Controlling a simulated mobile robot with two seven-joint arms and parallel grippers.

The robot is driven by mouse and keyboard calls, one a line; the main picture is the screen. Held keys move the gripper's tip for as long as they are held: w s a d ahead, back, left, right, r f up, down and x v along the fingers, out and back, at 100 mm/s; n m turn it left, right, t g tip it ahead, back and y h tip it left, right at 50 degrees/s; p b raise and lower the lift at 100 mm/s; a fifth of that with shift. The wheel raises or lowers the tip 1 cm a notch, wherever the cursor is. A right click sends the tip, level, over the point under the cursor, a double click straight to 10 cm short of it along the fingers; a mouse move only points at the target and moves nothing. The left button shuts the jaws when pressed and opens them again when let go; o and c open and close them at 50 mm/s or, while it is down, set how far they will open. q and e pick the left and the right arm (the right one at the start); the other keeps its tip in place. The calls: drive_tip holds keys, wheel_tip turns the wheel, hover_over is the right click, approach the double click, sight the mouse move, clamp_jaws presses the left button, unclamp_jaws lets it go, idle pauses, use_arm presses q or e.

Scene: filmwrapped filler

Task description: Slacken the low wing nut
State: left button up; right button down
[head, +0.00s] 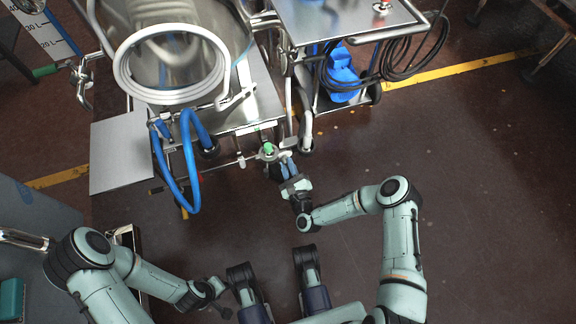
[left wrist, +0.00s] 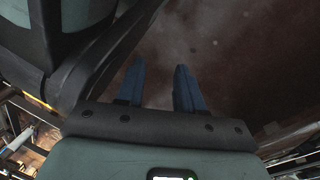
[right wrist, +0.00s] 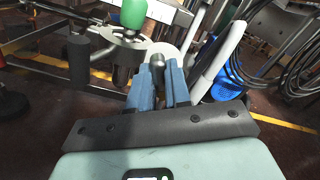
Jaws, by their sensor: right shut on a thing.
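My right gripper (head: 285,162) reaches to the front of the steel machine, just below a green-topped fitting (head: 268,149). In the right wrist view its blue fingers (right wrist: 158,78) are shut on a small rounded grey metal piece, which I take to be the low wing nut (right wrist: 157,63). The wing shape is mostly hidden between the fingertips. The green knob (right wrist: 133,13) is above and left of it. My left gripper (left wrist: 160,82) is open and empty over the dark floor. In the head view it is low at the left, its fingers hard to make out.
The steel machine (head: 262,95) has a looped blue hose (head: 188,160) and a white ring (head: 125,72). A steel cart (head: 340,18) with black cables (head: 400,65) and a blue object (head: 342,75) stands right of it. The floor (head: 480,170) at right is clear.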

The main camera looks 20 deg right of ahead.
use_arm(q)
drive_tip(key=shift+w+r, duration=0.1)
use_arm(e)
drive_tip(key=shift+w+r+n, duration=0.1)
drive_tip(key=shift+n, duration=0.2)
drive_tip(key=n+p, duration=0.1)
drive_tip(key=n, duration=0.7)
drive_tip(key=shift+a+n+p, duration=0.1)
drive_tip(key=shift+n+p, duration=0.3)
drive_tip(key=n+p, duration=0.1)
drive_tip(key=n, duration=0.3)
drive_tip(key=shift+n, duration=0.3)
drive_tip(key=n, duration=0.4)
drive_tip(key=shift+w+f+n+p, duration=0.1)
drive_tip(key=shift+f+n+p, duration=0.1)
drive_tip(key=shift+n+p, duration=0.15)
drive_tip(key=shift+n, duration=1.25)
use_arm(q)
drive_tip(key=w+d+r+t+p, duration=0.1)
drive_tip(key=w+d+r+t, duration=0.1)
drive_tip(key=w+r, duration=0.2)
drive_tip(key=shift+w+r+m, duration=0.3)
drive_tip(key=shift+r, duration=1.25)
use_arm(e)
drive_tip(key=shift+f+n, duration=0.1)
drive_tip(key=shift+n, duration=2)
